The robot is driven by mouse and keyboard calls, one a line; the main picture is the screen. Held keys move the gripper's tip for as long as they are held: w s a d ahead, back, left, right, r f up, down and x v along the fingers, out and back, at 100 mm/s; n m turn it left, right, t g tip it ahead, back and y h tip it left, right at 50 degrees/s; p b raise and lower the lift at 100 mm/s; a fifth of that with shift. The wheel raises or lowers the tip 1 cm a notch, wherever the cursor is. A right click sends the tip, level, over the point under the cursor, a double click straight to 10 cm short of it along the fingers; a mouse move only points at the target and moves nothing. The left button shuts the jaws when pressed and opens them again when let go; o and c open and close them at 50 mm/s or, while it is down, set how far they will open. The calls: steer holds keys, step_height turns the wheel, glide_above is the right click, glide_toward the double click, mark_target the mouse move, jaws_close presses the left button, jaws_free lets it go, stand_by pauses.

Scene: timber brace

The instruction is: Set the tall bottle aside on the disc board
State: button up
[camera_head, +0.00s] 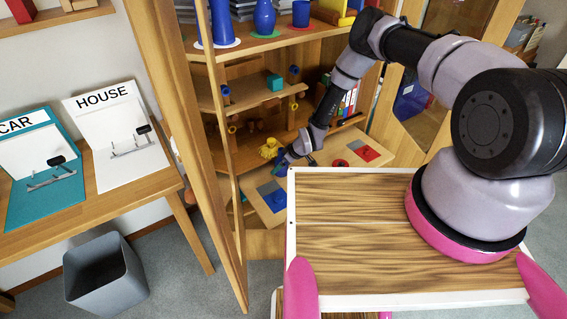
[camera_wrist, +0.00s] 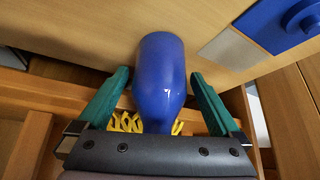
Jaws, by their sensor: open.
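A blue bottle (camera_wrist: 160,75) is between the open green fingers of my gripper (camera_wrist: 160,76) in the wrist view. Its wide end is toward the wooden board and its narrow neck toward my palm. Gaps show between the bottle and both fingers. I cannot tell whether its base touches the board. In the head view my gripper (camera_head: 289,156) is low in front of the cabinet, above the disc board (camera_head: 253,194), and mostly hides the bottle.
Blue vessels (camera_head: 265,18) stand on coloured mats on the upper shelf. A red disc (camera_head: 368,153) lies at the right of the board. A yellow item (camera_head: 269,149) is beside my gripper. The cabinet's upright door edge (camera_head: 222,165) is close on the left.

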steer(key=v, duration=1.2)
steer(key=shift+r, duration=0.15)
steer(key=w+d+r+m+h, duration=0.15)
steer(key=d+r, duration=0.25)
steer(key=r, duration=0.5)
steer(key=w+d+r+m+t+h, duration=0.1)
steer(key=w+d+r, duration=0.2)
steer(key=r, duration=0.7)
steer(key=w+d+r+m+h, duration=0.1)
steer(key=w+d+r+m, duration=0.2)
steer(key=r, duration=0.6)
steer(key=s+d+r+m+t, duration=0.1)
steer(key=s+d+r, duration=0.2)
steer(key=r, duration=0.6)
steer(key=s+d+r+m, duration=0.1)
steer(key=s+d+r, duration=0.25)
steer(key=r, duration=0.55)
steer(key=s+d+r+m, duration=0.2)
steer(key=s+r+m, duration=0.2)
steer(key=s+r, duration=0.4)
steer(key=s+d+r+m+t, duration=0.1)
steer(key=s+d+r+m, duration=0.2)
steer(key=s+r, duration=0.6)
steer(key=s+m, duration=0.1)
steer(key=s, duration=0.6)
steer(key=shift+s, duration=0.25)
